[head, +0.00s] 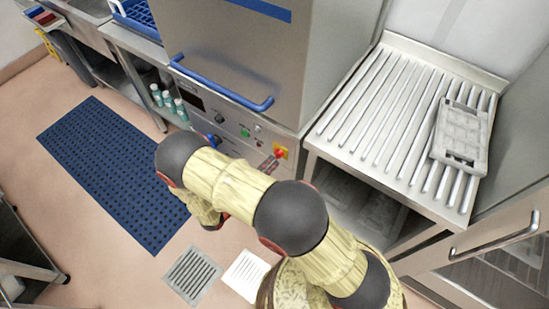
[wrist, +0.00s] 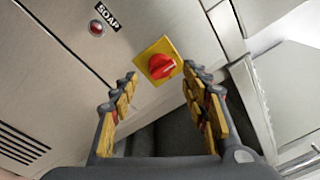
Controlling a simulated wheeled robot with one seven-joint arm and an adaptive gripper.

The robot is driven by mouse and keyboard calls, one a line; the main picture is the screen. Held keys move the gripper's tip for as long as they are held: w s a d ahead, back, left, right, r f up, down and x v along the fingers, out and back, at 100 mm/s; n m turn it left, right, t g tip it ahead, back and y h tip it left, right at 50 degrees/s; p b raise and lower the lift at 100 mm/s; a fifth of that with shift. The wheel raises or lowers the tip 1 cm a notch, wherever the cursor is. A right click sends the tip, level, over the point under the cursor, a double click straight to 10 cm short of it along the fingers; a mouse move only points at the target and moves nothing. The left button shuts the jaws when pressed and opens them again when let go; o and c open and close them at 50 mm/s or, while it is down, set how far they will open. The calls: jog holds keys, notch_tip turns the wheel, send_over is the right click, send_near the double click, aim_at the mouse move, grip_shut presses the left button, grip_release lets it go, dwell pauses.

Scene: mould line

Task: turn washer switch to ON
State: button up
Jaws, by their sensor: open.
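The washer switch is a red rotary knob (wrist: 161,67) on a square yellow plate (wrist: 150,53), on the washer's steel front. In the wrist view it appears just beyond and between my fingertips, with a pale mark on its face near the right side. I cannot read any ON or OFF label. My gripper (wrist: 163,78) is open and empty, its two padded fingers apart, with no visible contact with the knob. In the head view the red switch (head: 280,153) shows above my arm at the panel's right end; my gripper is mostly hidden behind my arm.
A blue door handle (head: 222,91) juts out above. A ribbed steel drainboard (head: 345,130) stands at right. A blue mat (head: 112,172) lies on the floor.

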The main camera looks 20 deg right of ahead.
aim_at(278, 154)
jog(key=x, duration=0.4)
jog(key=shift+w+d+b, duration=0.1)
jog(key=shift+d+b, duration=0.1)
jog(key=shift+b, duration=0.2)
jog(key=c, duration=0.3)
jog(key=c, duration=0.7)
